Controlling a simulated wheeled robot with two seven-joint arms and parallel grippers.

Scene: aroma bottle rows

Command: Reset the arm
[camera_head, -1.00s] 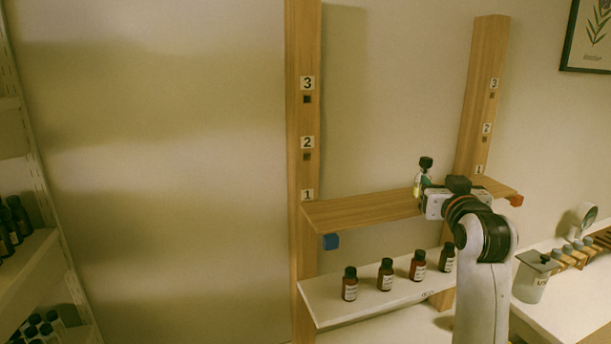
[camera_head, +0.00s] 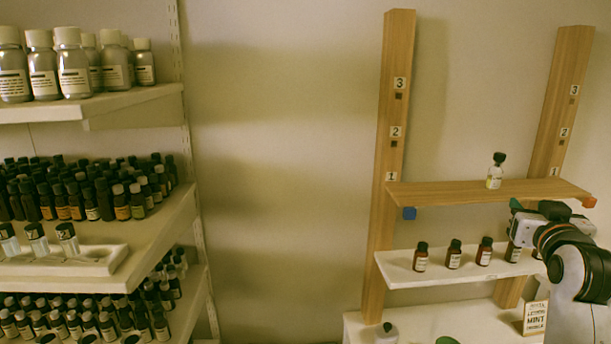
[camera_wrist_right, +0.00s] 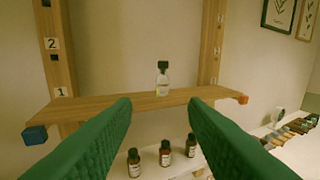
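My right gripper (camera_head: 516,206) is in front of the wooden shelf board (camera_head: 450,192), its arm coming in from the lower right. In the right wrist view the two green fingers (camera_wrist_right: 160,102) are spread wide with nothing between them. A small clear bottle with a dark cap (camera_head: 496,172) stands upright on the board. It also shows in the right wrist view (camera_wrist_right: 162,80), beyond the fingertips and apart from them. My left gripper is not in view.
Several brown bottles (camera_head: 453,255) stand on the white lower shelf (camera_head: 400,283). Wooden uprights (camera_head: 392,120) carry numbers. At left, white shelves (camera_head: 140,240) hold many bottles. A small sign (camera_head: 535,318) stands below the gripper. The wall between is clear.

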